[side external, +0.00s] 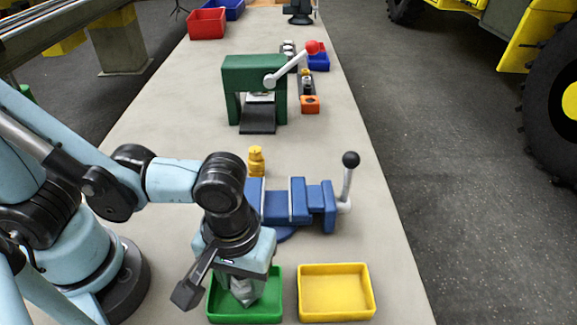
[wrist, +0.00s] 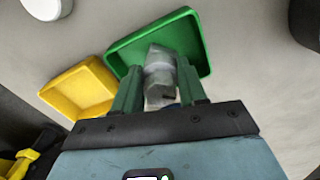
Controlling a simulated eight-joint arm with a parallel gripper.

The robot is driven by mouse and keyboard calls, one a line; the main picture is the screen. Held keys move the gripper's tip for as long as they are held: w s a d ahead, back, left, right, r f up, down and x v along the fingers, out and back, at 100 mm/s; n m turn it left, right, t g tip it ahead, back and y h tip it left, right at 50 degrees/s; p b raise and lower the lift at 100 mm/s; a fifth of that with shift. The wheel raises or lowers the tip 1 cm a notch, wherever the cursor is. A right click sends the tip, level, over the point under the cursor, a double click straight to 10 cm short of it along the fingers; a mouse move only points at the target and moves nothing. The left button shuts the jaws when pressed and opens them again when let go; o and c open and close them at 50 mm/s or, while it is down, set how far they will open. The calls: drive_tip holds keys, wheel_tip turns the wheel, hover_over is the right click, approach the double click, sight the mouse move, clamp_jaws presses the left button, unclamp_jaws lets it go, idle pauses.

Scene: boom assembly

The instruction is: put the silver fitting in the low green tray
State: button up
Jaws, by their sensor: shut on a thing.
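The silver fitting (wrist: 160,72) is a grey metal piece held between the two green fingers of my gripper (wrist: 158,92) in the wrist view. My gripper is shut on it. In the side view the fitting (side external: 244,291) shows below my gripper (side external: 243,280), over the low green tray (side external: 268,312). The green tray also shows behind the fitting in the wrist view (wrist: 195,42). I cannot tell whether the fitting touches the tray's floor.
A yellow tray (side external: 336,293) stands just right of the green one. A blue vise (side external: 290,204) with a black-knobbed lever and a yellow fitting (side external: 256,160) are behind. A green press (side external: 252,85) stands farther back. The table's right side is mostly clear.

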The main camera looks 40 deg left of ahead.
drive_tip(key=shift+f, duration=0.15)
drive_tip(key=o, duration=1.1)
drive_tip(key=shift+r, duration=4.55)
drive_tip(key=w+a+m+t, duration=0.1)
drive_tip(key=w+a, duration=0.2)
drive_tip(key=w+a+m+t+h, duration=0.1)
drive_tip(key=w+a, duration=0.2)
drive_tip(key=w+a+m+t, duration=0.1)
drive_tip(key=w+a, duration=0.1)
drive_tip(key=a, duration=0.1)
drive_tip(key=shift+w+a+t, duration=0.1)
drive_tip(key=shift+w+t, duration=0.3)
drive_tip(key=w+a+m+t, duration=0.1)
drive_tip(key=a, duration=0.2)
drive_tip(key=w+a+m+t, duration=0.1)
drive_tip(key=a, duration=0.2)
drive_tip(key=w+a+r+m+t+y, duration=0.1)
drive_tip(key=a, duration=0.2)
drive_tip(key=shift+w+a, duration=0.3)
